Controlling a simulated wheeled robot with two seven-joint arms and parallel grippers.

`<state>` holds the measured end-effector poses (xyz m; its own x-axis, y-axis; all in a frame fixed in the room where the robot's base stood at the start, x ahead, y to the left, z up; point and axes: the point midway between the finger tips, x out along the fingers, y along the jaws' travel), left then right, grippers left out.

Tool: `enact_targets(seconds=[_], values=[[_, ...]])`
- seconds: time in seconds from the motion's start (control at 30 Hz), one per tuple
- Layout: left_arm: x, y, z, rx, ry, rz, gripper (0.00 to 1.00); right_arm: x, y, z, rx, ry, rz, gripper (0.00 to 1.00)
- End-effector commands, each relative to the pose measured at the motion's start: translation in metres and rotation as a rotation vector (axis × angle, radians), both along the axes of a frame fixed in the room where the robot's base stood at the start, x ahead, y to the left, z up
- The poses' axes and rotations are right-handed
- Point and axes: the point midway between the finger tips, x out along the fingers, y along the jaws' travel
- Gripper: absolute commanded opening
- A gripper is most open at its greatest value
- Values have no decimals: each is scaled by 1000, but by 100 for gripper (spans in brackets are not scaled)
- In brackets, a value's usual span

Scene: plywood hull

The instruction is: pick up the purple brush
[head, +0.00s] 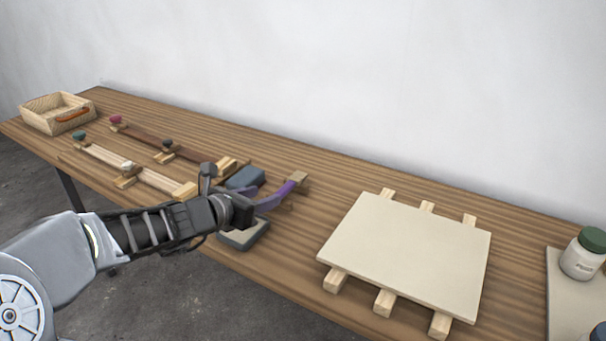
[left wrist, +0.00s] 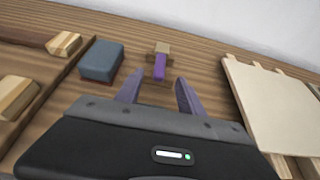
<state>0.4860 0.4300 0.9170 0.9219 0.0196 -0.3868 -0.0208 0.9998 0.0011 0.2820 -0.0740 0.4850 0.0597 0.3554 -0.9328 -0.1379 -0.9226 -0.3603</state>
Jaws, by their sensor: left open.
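The purple brush (head: 288,188) lies on the wooden bench, with its tan head (head: 299,178) pointing away from my left gripper. It also shows in the left wrist view (left wrist: 160,66), straight ahead and roughly centred between the fingers. My left gripper (head: 268,196) is open, low over the bench, with its two purplish fingers spread at the near end of the handle. In the left wrist view the fingertips (left wrist: 157,84) stand on either side of the handle's line, apart from it. Whether the handle reaches between them is unclear. My right gripper is out of view.
A pale board (head: 408,255) on wooden strips is to the right. Wooden racks (head: 140,172) and a box (head: 58,112) are left. A jar (head: 583,255) stands far right.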

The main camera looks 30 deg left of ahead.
Motion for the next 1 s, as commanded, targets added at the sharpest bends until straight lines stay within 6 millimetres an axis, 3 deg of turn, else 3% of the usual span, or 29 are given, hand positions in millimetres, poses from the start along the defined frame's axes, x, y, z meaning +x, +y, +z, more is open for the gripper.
enact_targets(seconds=[0.37,0.63,1.0], values=[[1,0,0,-1,-2,2,45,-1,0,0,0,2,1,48],[22,1,-10,-1,-1,0,45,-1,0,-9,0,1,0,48],[27,1,-12,-2,-1,1,45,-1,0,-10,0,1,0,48]])
